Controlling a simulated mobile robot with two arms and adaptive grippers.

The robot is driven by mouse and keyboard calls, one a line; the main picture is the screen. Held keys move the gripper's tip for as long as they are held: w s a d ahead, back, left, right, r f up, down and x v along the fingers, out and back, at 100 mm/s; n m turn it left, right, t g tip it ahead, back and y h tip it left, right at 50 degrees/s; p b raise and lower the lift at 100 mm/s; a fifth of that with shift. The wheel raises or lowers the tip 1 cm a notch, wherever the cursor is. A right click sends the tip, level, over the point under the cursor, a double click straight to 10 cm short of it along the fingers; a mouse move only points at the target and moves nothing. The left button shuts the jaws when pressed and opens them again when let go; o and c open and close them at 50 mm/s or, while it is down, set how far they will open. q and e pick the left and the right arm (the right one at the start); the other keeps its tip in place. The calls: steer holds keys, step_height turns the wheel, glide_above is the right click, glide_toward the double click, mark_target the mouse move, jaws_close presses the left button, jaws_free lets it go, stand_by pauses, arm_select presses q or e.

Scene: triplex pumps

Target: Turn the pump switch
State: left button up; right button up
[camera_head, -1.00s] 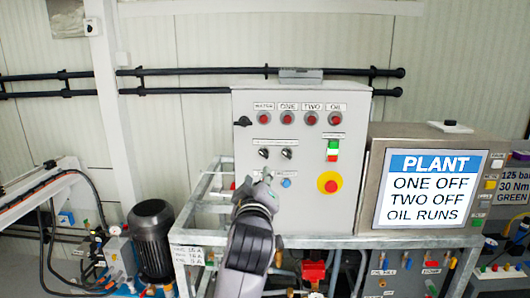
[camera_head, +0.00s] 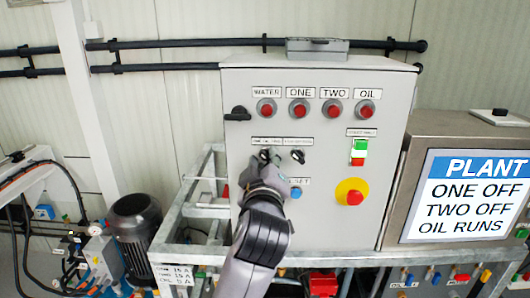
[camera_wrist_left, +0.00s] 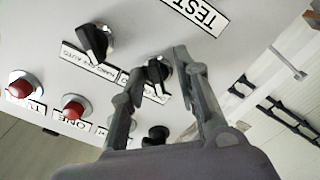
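Two black rotary switches sit on the grey control panel (camera_head: 325,225), below the red buttons. The left switch (camera_head: 264,154) is partly hidden by my left gripper (camera_head: 263,168); the right switch (camera_head: 298,156) is clear. In the left wrist view, the panel appears turned round. There my left gripper (camera_wrist_left: 159,72) is open, with one finger on each side of the left switch (camera_wrist_left: 158,70). Whether the fingers touch it cannot be told. The right switch (camera_wrist_left: 94,42) shows farther left, outside the fingers. My right gripper is not in view.
A green-and-red start/stop switch (camera_head: 359,152) and emergency stop (camera_head: 353,193) sit right. The display (camera_head: 470,193) reads ONE OFF, TWO OFF, OIL RUNS. Metal frame rails (camera_head: 205,210) surround the panel's base.

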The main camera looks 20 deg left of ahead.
arm_select(q)
steer(key=shift+s+d+r, duration=0.15)
steer(key=shift+s+r, duration=0.05)
steer(key=shift+c, duration=0.4)
steer(key=shift+w, duration=0.1)
jaws_close()
